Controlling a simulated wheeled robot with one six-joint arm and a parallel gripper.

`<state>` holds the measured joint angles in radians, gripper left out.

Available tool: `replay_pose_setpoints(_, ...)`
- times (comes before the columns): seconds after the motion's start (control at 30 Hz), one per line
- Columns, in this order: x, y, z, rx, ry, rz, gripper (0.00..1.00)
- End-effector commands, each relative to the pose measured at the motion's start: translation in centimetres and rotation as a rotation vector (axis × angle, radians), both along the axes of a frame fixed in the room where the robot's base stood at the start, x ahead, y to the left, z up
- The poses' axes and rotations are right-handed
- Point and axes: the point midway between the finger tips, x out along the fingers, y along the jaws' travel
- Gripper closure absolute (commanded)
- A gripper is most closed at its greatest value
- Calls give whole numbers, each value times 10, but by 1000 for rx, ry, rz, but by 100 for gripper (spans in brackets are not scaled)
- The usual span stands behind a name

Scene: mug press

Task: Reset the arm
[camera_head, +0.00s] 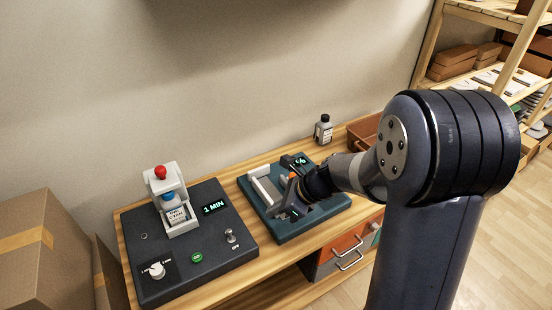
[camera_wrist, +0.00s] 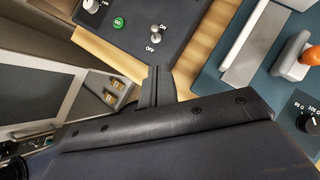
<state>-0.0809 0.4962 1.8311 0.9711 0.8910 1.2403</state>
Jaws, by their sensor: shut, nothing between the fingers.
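My gripper (camera_wrist: 152,85) is shut with nothing between its fingers. In the wrist view its thin dark fingers point toward the wooden bench strip between the dark control box (camera_wrist: 185,15) and the blue-green press base (camera_wrist: 235,85). In the head view my arm reaches in from the right, over the blue-green press base (camera_head: 318,217). The fingertips cannot be made out clearly there. The press has an orange-tipped handle (camera_wrist: 311,56), a pale bar and a dial.
Cardboard boxes (camera_head: 45,250) stand left; shelves are right.

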Motion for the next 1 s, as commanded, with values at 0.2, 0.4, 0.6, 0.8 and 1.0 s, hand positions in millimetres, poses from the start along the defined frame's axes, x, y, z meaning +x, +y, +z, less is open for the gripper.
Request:
replay_pose_setpoints(0.2, 0, 3, -4, 0, 1, 0, 100)
replay_pose_setpoints(0.4, -3, 18, -27, -1, 5, 3, 100)
replay_pose_setpoints(0.6, -4, 40, -59, 1, 6, 3, 100)
replay_pose_setpoints(0.8, -6, 62, -89, -1, 4, 2, 100)
replay_pose_setpoints(1.0, -7, 59, -95, 31, -39, 1, 100)
